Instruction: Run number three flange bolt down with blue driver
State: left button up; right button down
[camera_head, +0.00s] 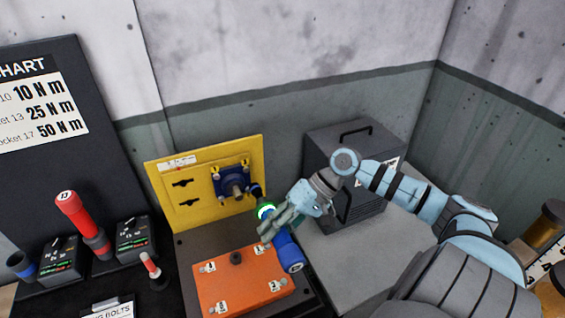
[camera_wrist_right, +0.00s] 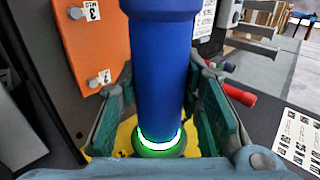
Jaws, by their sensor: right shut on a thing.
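The blue driver (camera_head: 287,252) is held in my right gripper (camera_head: 278,226), with its handle end toward the lower right. Its collar ring glows green and its dark nose points up-left at the lower right corner of the blue flange (camera_head: 230,180) on the yellow panel (camera_head: 180,205). I cannot tell whether the nose touches the flange bolt there. In the right wrist view the blue driver (camera_wrist_right: 160,70) stands between the two fingers of my right gripper (camera_wrist_right: 162,112), which hide the flange. My left gripper is not in view.
An orange block (camera_head: 240,280) with numbered labels and bolts lies below the panel. A red driver (camera_head: 75,215) and two charger boxes stand at left by the torque chart (camera_head: 40,100). A grey case (camera_head: 335,145) stands behind my right arm.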

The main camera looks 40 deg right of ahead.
aim_at(273, 205)
jog(key=shift+w+f, duration=0.1)
jog(key=shift+w, duration=0.05)
jog(key=shift+d, duration=0.1)
jog(key=shift+w+d+f+b, duration=0.15)
jog(key=shift+w+b, duration=0.1)
jog(key=shift+b, duration=0.2)
jog(key=w+b, duration=0.1)
jog(key=w+d+b, duration=0.1)
jog(key=w, duration=0.1)
jog(key=shift+w+b, duration=0.3)
jog(key=shift+b, duration=0.1)
jog(key=shift+w+d, duration=0.35)
jog(key=shift+w, duration=0.45)
jog(key=shift+r+p, duration=0.25)
jog(key=shift+p, duration=0.4)
